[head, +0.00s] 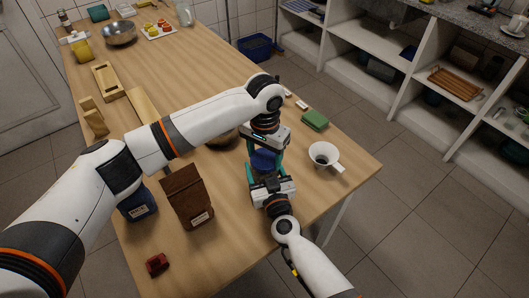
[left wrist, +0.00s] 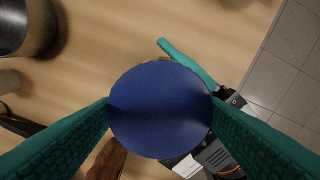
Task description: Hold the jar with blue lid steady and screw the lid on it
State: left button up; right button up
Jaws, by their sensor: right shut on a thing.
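The blue lid (head: 264,160) sits at the jar's top, between my two grippers, near the table's right edge. In the left wrist view the round lid (left wrist: 160,110) fills the middle, with teal fingertips touching it on both sides. My left gripper (head: 264,151) points down from above and is shut on the lid. My right gripper (head: 264,173) comes from the near side and is shut on the jar below the lid. The jar itself is mostly hidden by the lid and fingers. I cannot tell whether the lid is seated on its threads.
A brown bag (head: 188,197) and a blue bag (head: 138,203) stand to the left. A red object (head: 157,264) lies at the front. Free wood lies between them.

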pick_arm(q)
jog(key=c, duration=0.4)
jog(key=o, duration=1.1)
jog(key=shift+o, duration=0.2)
jog(key=shift+r, duration=0.1)
notch_tip(320, 180, up, 12)
pick_arm(e)
jog(key=o, duration=1.9)
jog(key=shift+o, duration=0.2)
